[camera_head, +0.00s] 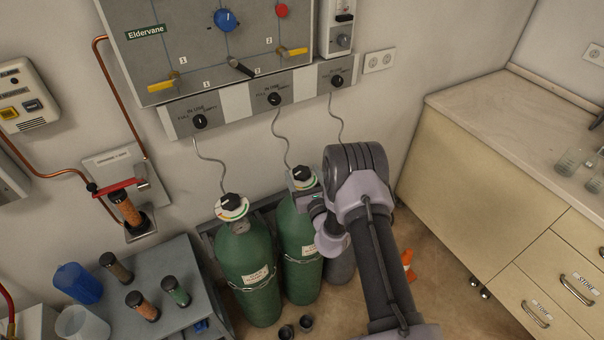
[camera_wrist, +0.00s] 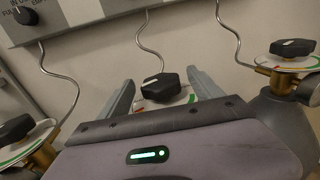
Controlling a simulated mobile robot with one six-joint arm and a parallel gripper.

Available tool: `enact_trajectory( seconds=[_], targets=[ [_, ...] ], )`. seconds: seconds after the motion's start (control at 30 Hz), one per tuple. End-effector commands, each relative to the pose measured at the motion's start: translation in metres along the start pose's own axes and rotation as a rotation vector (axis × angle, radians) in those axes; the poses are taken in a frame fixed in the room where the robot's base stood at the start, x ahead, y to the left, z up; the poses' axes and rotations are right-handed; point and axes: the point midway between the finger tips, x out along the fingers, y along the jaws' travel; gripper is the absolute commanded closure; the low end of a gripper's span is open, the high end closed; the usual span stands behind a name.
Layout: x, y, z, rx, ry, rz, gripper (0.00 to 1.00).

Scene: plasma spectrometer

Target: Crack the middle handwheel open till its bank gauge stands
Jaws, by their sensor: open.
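The middle handwheel (camera_head: 301,173) is a black lobed knob with a white mark, above a coloured disc on the middle green cylinder (camera_head: 298,235). In the wrist view the handwheel (camera_wrist: 161,87) sits between my gripper's two grey fingers, toward their tips. My gripper (camera_wrist: 161,85) is open; I cannot tell whether either finger touches the knob. In the head view my gripper (camera_head: 307,187) is beside the middle cylinder's top, its fingers mostly hidden. The middle black dial (camera_head: 274,99) is on the wall strip above; its reading is too small to tell.
The left handwheel (camera_head: 231,201) tops another green cylinder; a grey cylinder (camera_head: 340,262) is mostly behind my arm. A cabinet (camera_head: 500,190) stands right. A grey table (camera_head: 183,258) with several small bottles stands left. Thin hoses hang from the wall strip (camera_head: 236,103).

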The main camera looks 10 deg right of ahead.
Motion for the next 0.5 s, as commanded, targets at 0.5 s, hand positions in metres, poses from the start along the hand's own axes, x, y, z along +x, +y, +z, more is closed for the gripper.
enact_trajectory(
  seconds=[0.5],
  targets=[
    [0.0117,0.0001,0.0002,0.0,0.001,0.0,0.49]
  ],
)
